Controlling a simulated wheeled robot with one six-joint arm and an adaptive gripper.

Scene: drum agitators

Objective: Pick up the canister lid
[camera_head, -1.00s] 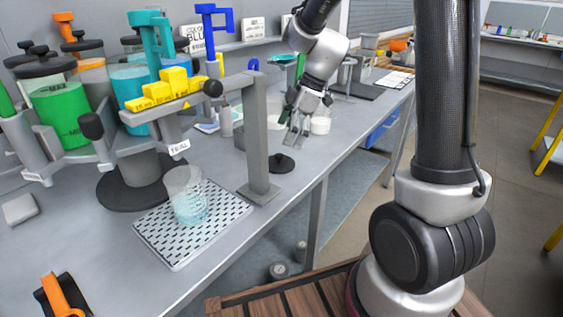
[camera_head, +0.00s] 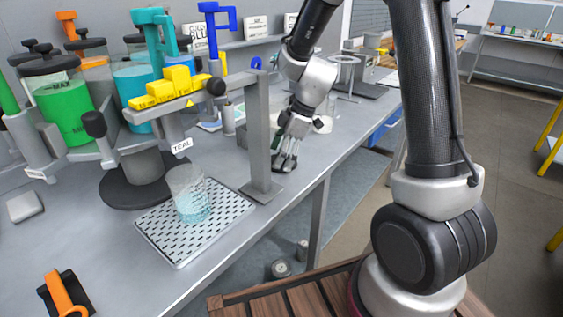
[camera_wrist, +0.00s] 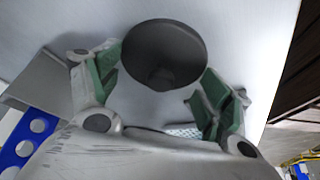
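The canister lid, a dark round disc with a small knob (camera_wrist: 163,50), lies on the grey bench in the wrist view. My gripper (camera_wrist: 157,88) is open, with its green-padded fingers spread on either side of the lid's near part. The fingers do not appear to touch it. In the head view my gripper (camera_head: 285,162) points down over the bench, just right of the grey post, and largely hides the lid. I cannot tell the exact height of the fingertips above the bench.
A grey post with an arm (camera_head: 261,150) stands close left of my gripper. A clear beaker with pale blue liquid (camera_head: 190,198) stands on a perforated tray (camera_head: 165,240). Colored canisters (camera_head: 65,112) fill the left. The bench's front edge is near on the right.

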